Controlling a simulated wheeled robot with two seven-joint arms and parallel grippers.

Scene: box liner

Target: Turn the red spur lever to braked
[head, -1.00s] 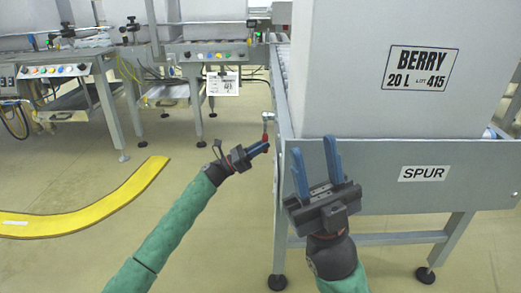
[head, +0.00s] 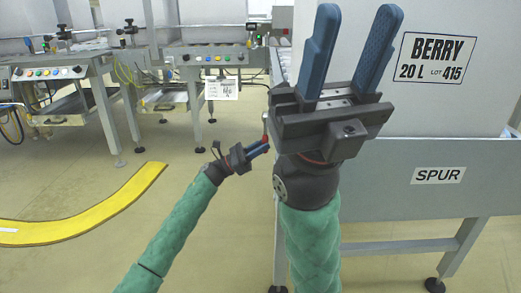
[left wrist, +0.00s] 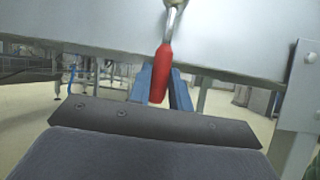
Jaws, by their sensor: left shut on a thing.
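The red spur lever (left wrist: 161,74) hangs from a metal stem below a grey panel edge in the left wrist view. Its red grip points down in that picture, between the two blue fingers of my left gripper (left wrist: 158,88). In the head view my left gripper (head: 262,147) is shut on the lever, and only a bit of red (head: 265,138) shows by its tips. My right gripper (head: 359,14) is open and empty, raised in front of the spur conveyor (head: 410,203). It hides part of the conveyor's left end. I see no braked marking.
A large white box (head: 460,35) labelled BERRY stands on the spur conveyor. A yellow curved strip (head: 90,218) lies on the floor at left. Workbenches with coloured buttons (head: 48,72) stand at the back. The floor left of my left arm is mostly clear.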

